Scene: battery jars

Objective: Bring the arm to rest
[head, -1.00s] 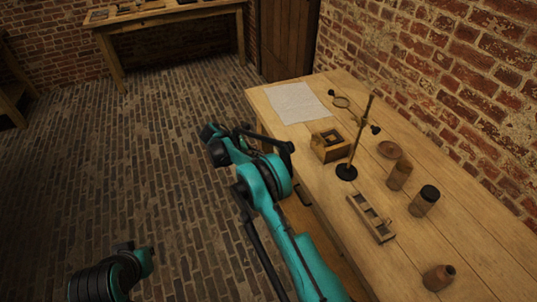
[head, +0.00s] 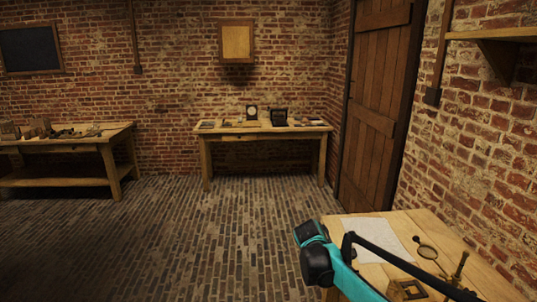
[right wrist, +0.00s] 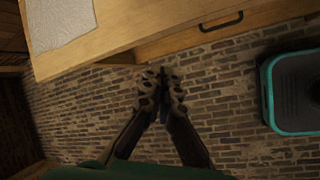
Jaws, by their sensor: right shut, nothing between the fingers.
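My right gripper (right wrist: 163,88) shows in the right wrist view with its two dark, spotted fingertips together and nothing between them. It hangs over the brick floor, beside the table's drawer front and apart from it. In the head view my teal and black right arm (head: 345,273) rises from the bottom right at the left edge of the wooden table (head: 432,216). Its fingertips cannot be made out there. My left arm and gripper are in neither current view.
A back table (head: 262,129) and a left workbench (head: 70,143) stand beyond open brick floor (head: 225,225).

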